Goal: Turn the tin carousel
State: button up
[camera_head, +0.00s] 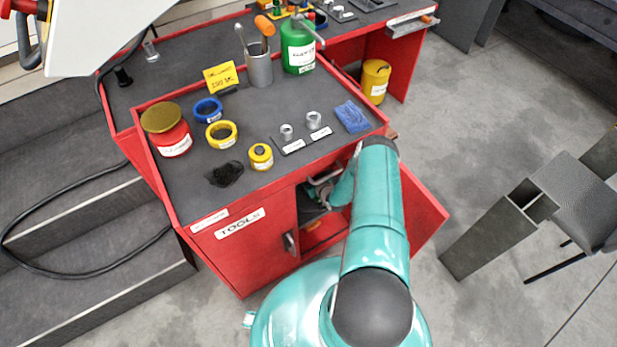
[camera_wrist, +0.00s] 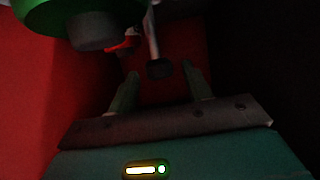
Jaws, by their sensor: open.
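My gripper (camera_wrist: 160,72) is inside the dim interior of the red tool cabinet (camera_head: 245,255). Its two fingers stand apart in the wrist view. A thin metal rod with a dark knob at its end (camera_wrist: 159,69) hangs in line with the gap between the fingertips; I cannot tell if they touch it. A green round part (camera_wrist: 45,12) with a dark cylinder (camera_wrist: 92,31) under it is at the top left, with a small red and white piece (camera_wrist: 124,42) beside it. These may belong to the tin carousel, but most of it is out of view.
The red cabinet door (camera_head: 425,215) stands open at the right. On the cabinet top are a red tin (camera_head: 172,143), tape rolls (camera_head: 221,134), a green canister (camera_head: 298,48) and a blue cloth (camera_head: 352,117). Red walls lie close around my gripper.

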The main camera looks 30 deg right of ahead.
jog(key=shift+c, duration=0.4)
grip_shut()
